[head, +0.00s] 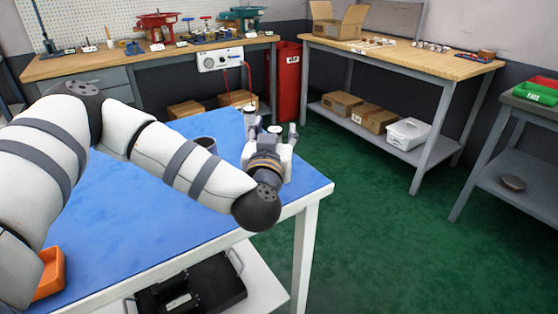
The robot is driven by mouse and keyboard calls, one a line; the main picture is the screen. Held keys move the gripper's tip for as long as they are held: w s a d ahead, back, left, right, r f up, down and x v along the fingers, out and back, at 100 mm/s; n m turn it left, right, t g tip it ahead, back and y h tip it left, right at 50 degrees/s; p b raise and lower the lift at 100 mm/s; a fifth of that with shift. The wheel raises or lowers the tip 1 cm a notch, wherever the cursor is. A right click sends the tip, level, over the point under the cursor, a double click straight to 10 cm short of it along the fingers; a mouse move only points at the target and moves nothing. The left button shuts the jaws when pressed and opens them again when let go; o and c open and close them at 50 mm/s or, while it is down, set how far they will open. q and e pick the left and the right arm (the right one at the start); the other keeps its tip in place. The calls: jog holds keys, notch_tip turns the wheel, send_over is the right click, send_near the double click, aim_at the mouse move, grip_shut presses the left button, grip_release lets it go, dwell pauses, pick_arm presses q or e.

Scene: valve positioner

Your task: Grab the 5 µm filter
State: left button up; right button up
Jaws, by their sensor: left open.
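My left gripper (272,131) is open at the right end of the blue-topped table (110,215), its fingers pointing away from the camera. Two small pieces with pale round tops show at its fingers: one (250,112) at the left finger and one (275,129) between the fingers. Either could be a filter, but no 5 µm marking can be read. My wrist and hand hide their lower parts, and I cannot tell whether the fingers touch them. My right gripper is out of view.
A dark grey cup (206,143) stands just left of the hand, partly behind my forearm. An orange bin (50,273) sits at the table's near left. A black case (190,290) lies on the shelf below. A workbench (150,62) stands behind, with green floor to the right.

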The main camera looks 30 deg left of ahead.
pick_arm(q)
jog(key=shift+r, duration=0.25)
jog(key=shift+c, duration=0.6)
grip_shut()
